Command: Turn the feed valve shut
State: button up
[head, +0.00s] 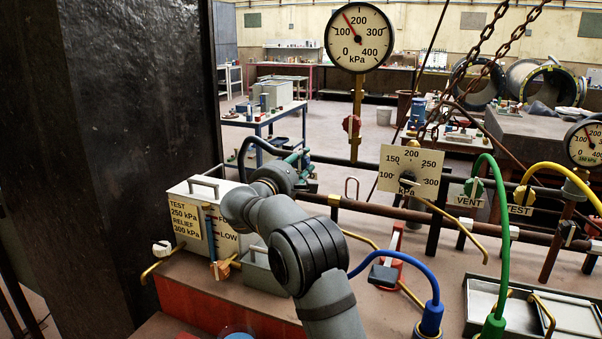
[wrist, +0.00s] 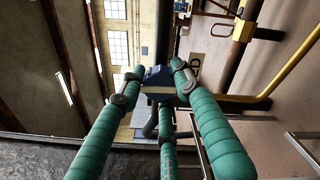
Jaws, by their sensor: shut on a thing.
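My gripper (wrist: 157,84) has green wrapped fingers in the wrist view. They are closed around a dark blue knob (wrist: 158,76), which seems to be the feed valve's handle. A pale label (wrist: 196,68) beside it shows only a letter D. In the head view my gripper (head: 299,158) is small and partly hidden behind my grey arm, behind the white box. The knob's turn angle cannot be told.
A white test box (head: 184,211) stands at the left on the bench. A regulator dial (head: 411,170), a large pressure gauge (head: 359,39) reading under 200 kPa, and vent (head: 473,188) and test (head: 523,195) valves stand nearby. A dark column (head: 130,140) blocks the left; chains (head: 470,70) hang right.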

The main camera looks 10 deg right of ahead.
dwell(0.4)
jog(key=o, duration=1.1)
jog(key=shift+o, duration=0.4)
jog(key=shift+a, duration=0.1)
jog(key=v, duration=1.2)
jog(key=shift+w, duration=0.1)
